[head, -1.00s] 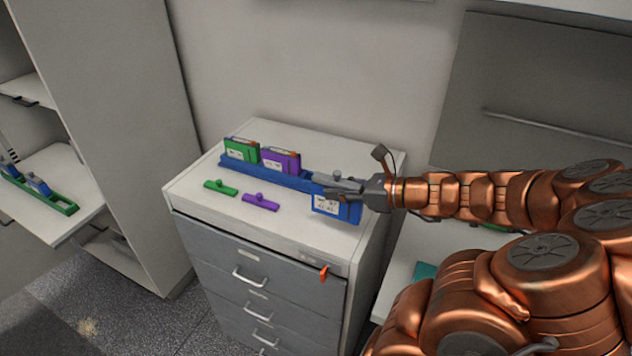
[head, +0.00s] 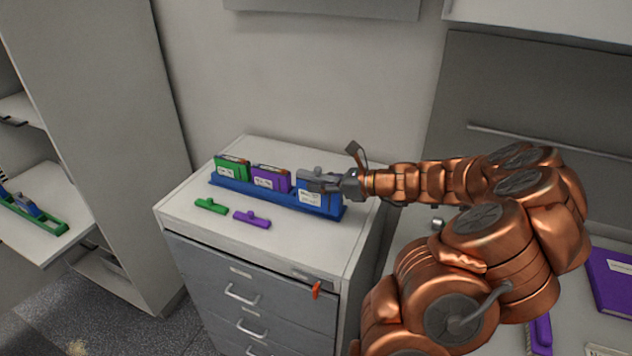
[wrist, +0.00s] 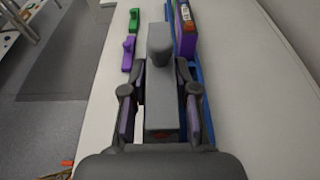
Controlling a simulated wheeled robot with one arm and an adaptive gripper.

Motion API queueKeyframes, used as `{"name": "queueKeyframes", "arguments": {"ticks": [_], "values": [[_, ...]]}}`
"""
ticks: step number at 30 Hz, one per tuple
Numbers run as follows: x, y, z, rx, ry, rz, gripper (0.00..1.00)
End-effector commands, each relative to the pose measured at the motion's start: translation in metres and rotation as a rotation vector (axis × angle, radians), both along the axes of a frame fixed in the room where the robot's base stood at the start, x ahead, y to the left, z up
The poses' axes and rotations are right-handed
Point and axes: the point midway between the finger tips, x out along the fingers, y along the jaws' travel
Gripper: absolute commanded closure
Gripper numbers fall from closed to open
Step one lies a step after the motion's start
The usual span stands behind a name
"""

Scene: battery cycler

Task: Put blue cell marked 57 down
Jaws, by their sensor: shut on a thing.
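The blue cell (head: 312,199) with a white label is upright at the right end of the long blue rack (head: 235,190), in line with the other cells. I cannot read its number or tell whether it rests on the rack's floor. A grey bar with a round knob sits along its top, and it fills the gap between my fingers in the wrist view (wrist: 160,95). My gripper (head: 322,184) is shut on the cell's top part from the right side. The fingers hide part of the cell.
A green cell (head: 231,168) and a purple cell (head: 268,179) stand in the rack to the left. A green knobbed bar (head: 211,206) and a purple one (head: 252,219) lie in front on the cabinet top (head: 190,190). A wall stands close behind.

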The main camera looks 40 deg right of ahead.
Motion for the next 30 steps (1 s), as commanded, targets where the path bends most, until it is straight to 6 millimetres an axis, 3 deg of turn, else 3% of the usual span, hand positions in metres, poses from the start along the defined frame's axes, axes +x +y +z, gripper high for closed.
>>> {"name": "queueKeyframes", "arguments": {"ticks": [12,20,30], "values": [[0.047,-0.023,-0.005,-0.001,0.001,-0.001,1.0],[0.053,-0.026,-0.008,-0.001,-0.001,-0.002,1.0],[0.053,-0.026,-0.039,0.0,-0.001,-0.003,1.0]]}}
